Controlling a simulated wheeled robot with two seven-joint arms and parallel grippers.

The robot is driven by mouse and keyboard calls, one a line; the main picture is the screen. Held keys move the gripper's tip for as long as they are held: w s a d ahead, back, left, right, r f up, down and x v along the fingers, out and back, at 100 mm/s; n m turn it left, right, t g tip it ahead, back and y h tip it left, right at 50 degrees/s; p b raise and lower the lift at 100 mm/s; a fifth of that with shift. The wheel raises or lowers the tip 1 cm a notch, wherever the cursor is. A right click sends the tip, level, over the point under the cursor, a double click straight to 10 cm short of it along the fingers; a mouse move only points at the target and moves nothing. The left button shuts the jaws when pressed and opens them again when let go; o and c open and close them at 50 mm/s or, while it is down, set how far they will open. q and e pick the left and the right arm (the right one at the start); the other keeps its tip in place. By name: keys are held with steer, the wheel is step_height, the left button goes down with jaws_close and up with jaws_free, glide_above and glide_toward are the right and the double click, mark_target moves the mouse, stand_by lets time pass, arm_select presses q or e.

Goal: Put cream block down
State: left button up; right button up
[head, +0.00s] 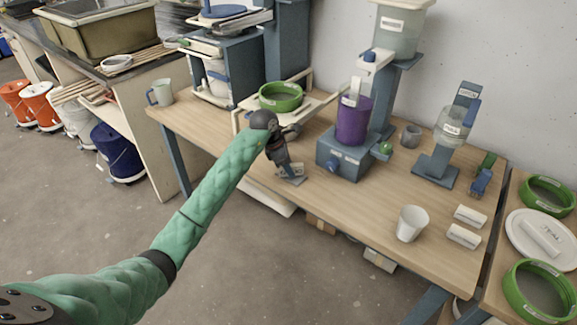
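Two small cream blocks with labels, a far one (470,216) and a near one (463,236), lie on the right part of the wooden table (360,205). A labelled pale block (540,238) lies on a round white plate (517,222) on the side table. My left gripper (290,174) is over the table's front edge, left of the blue-grey mixer stand, far from these blocks. A small pale grey-white patch shows at its fingertips; I cannot tell whether it is a held block or part of the gripper. My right gripper is not in view.
A purple container (353,121) sits on the mixer stand (345,158). A green ring bowl (281,97) is behind my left gripper. A white cup (411,224) stands near the front edge. The table between stand and cup is clear. Green rings (541,290) lie at right.

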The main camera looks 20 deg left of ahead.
arm_select(q)
steer(key=shift+r, duration=0.1)
steer(key=shift+a+r, duration=0.2)
steer(key=shift+r, duration=0.2)
steer(key=shift+b+v, duration=0.35)
steer(key=shift+v, duration=0.4)
steer(key=b+v, duration=0.1)
steer(key=v, duration=0.2)
steer(key=shift+a, duration=0.1)
steer(key=b+v, duration=0.1)
steer(key=v, duration=0.5)
steer(key=shift+r, duration=0.3)
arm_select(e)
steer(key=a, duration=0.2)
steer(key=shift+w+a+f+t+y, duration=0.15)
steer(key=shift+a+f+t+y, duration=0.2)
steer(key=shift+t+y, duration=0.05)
